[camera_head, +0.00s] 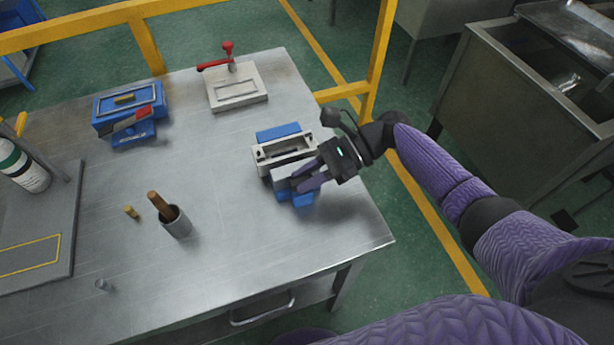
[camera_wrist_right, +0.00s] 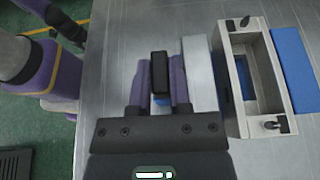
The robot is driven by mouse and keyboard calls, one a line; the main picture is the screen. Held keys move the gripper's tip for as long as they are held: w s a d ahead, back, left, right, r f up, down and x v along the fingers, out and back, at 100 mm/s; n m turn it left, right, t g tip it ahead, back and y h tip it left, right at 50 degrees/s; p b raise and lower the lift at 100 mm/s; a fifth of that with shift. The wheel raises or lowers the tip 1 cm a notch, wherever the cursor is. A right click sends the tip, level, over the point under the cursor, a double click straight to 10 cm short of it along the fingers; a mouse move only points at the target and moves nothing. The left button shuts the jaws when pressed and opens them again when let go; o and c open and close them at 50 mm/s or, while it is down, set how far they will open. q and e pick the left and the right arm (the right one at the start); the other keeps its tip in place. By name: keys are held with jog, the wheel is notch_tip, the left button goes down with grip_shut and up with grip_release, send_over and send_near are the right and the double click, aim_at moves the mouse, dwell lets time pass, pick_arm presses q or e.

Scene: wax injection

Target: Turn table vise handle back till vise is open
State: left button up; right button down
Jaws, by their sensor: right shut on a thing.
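The table vise (camera_head: 277,134) sits on the metal table, with blue parts at its far and near ends. A pale rectangular frame (camera_head: 264,158) with an open cavity is at its middle; the frame also shows in the right wrist view (camera_wrist_right: 226,60). A pale block (camera_wrist_right: 200,75) lies along the frame's left side there, with little or no gap visible. My right gripper (camera_head: 303,181) is at the near end of the vise. In the wrist view its fingers are shut on the black vise handle (camera_wrist_right: 159,72). The handle is mostly hidden in the head view.
A blue box with a red and grey lever (camera_head: 130,100) and a white box with a red handle (camera_head: 237,90) stand at the back. A cup (camera_head: 176,224) holds a brown stick, with a small brown cylinder (camera_head: 131,212) beside it. The table front is mostly clear.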

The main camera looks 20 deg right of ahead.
dwell(0.4)
jog(key=c, duration=0.6)
grip_release()
jog(key=shift+s, duration=0.1)
jog(key=shift+o, duration=0.2)
